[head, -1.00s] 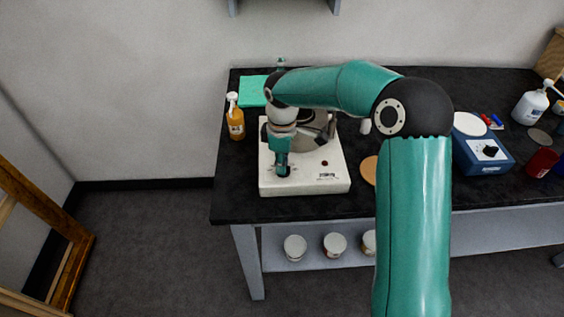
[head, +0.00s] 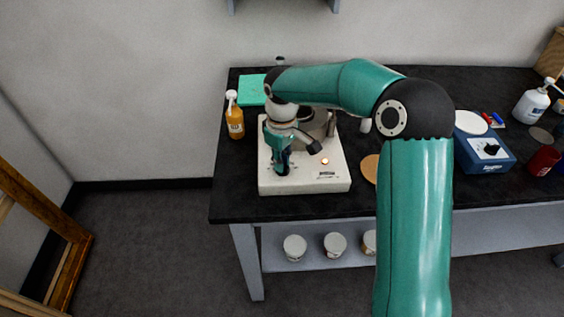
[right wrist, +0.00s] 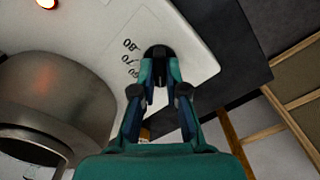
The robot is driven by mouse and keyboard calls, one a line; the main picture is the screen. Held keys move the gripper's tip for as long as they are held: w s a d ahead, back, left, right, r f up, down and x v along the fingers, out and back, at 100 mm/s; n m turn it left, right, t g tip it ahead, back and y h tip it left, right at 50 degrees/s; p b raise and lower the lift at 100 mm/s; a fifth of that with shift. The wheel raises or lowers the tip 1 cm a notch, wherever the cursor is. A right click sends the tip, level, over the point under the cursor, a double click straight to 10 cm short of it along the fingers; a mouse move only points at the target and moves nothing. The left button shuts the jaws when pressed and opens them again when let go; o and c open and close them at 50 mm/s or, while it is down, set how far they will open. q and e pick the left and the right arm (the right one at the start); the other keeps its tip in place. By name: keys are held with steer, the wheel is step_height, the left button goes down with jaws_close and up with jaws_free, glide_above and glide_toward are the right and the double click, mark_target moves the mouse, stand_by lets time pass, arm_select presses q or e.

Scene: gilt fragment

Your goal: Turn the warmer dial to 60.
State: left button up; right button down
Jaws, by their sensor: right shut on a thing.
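The warmer (head: 308,181) has a white base with a metal pot on it and stands on the dark bench; the base also shows in the right wrist view (right wrist: 190,25). My right gripper (head: 282,170) reaches down to the front left of the base. In the right wrist view my right gripper (right wrist: 160,80) is shut on the black dial (right wrist: 158,52). Printed numbers, 80, 70 and what looks like 60, show beside the dial. I cannot make out the dial's pointer. A lamp (head: 325,161) on the base glows orange. My left gripper is out of view.
An orange pump bottle (head: 235,118) and a green pad (head: 252,90) are left of the warmer. A round tan mat (head: 370,168) and a blue device (head: 485,152) are to its right. The bench's front edge runs just below the base.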

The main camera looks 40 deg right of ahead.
steer(key=m+b, duration=0.1)
steer(key=m, duration=0.5)
steer(key=shift+d, duration=0.1)
steer(key=m+b, duration=0.1)
steer(key=m, duration=0.5)
steer(key=shift+m, duration=0.3)
steer(key=c, duration=1.2)
jaws_free()
step_height(320, 180, up, 12)
